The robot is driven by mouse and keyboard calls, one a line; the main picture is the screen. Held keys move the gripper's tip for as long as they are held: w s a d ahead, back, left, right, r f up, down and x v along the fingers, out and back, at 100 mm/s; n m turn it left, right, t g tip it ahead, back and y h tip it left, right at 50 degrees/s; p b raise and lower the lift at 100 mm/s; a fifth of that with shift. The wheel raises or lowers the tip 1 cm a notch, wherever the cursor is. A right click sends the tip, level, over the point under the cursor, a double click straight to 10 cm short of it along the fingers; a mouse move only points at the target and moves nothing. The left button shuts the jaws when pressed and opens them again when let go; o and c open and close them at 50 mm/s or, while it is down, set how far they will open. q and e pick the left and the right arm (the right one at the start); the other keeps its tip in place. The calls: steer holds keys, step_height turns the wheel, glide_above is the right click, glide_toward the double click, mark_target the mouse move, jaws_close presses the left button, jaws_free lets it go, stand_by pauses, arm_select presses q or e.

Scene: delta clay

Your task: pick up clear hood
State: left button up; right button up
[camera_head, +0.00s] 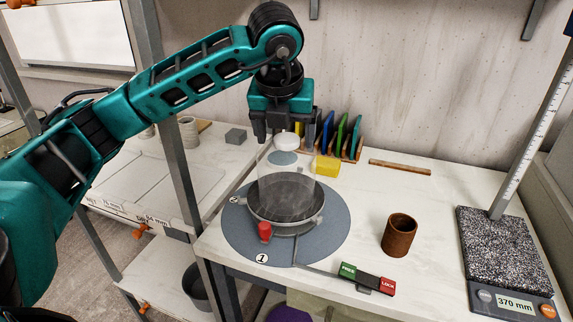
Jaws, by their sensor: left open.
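The clear hood (287,190) is a transparent cylinder with a white knob (287,141) on top. It stands upright over a dark round plate in a metal ring, on a grey round mat (240,240) on the white table. My left gripper (283,134) points down from above, its two fingers apart, at the height of the knob. The knob shows between and just below the fingers; I cannot tell whether they touch it. My right gripper is not in view.
A red knob (264,231) sits at the ring's front. A bar with green FREE and red LOCK ends (367,279) lies front right. A brown cup (398,235), a yellow block (327,166), colored upright panels (340,134) and a height gauge (505,250) stand around. A grey post (175,150) rises left.

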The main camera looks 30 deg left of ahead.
arm_select(q)
steer(key=shift+w+f, duration=0.15)
steer(key=shift+f, duration=0.2)
steer(key=shift+c, duration=0.3)
steer(key=c, duration=1.4)
steer(key=shift+c, duration=0.2)
steer(key=shift+r, duration=0.1)
